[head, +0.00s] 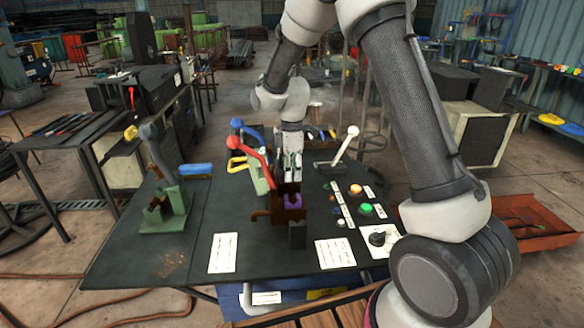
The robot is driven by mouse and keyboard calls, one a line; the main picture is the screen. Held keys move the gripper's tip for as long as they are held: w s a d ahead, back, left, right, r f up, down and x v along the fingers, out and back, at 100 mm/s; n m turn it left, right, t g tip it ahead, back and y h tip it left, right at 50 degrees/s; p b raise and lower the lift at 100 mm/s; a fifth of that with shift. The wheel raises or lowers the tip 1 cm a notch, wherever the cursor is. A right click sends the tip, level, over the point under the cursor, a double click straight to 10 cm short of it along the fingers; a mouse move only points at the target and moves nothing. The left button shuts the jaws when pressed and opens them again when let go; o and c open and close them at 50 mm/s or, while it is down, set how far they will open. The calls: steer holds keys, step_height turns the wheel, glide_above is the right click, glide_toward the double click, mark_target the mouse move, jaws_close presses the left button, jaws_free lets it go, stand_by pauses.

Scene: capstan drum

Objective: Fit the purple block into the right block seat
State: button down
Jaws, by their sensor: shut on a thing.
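The purple block (293,201) is small in the head view, at the brown block seat (287,214) in the middle of the table. Brown parts surround much of it, and I cannot tell whether it is fully down in the seat. My gripper (292,178) points down from above and is shut on the purple block. The fingertips and the upper part of the block are partly hidden by the brown part. A second seat, green with a brown notch (160,209), stands at the left of the table.
Red (250,142), blue and yellow levers stand close left of my gripper; a white-knobbed lever (342,150) stands right. Orange and green buttons (366,209) and a black knob (379,237) lie right of the seat. The dark table's (190,245) front left is mostly clear.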

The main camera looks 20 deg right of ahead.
stand_by(0.3)
steer(key=c, duration=1)
jaws_free()
steer(key=shift+o, duration=0.2)
step_height(320, 180, up, 12)
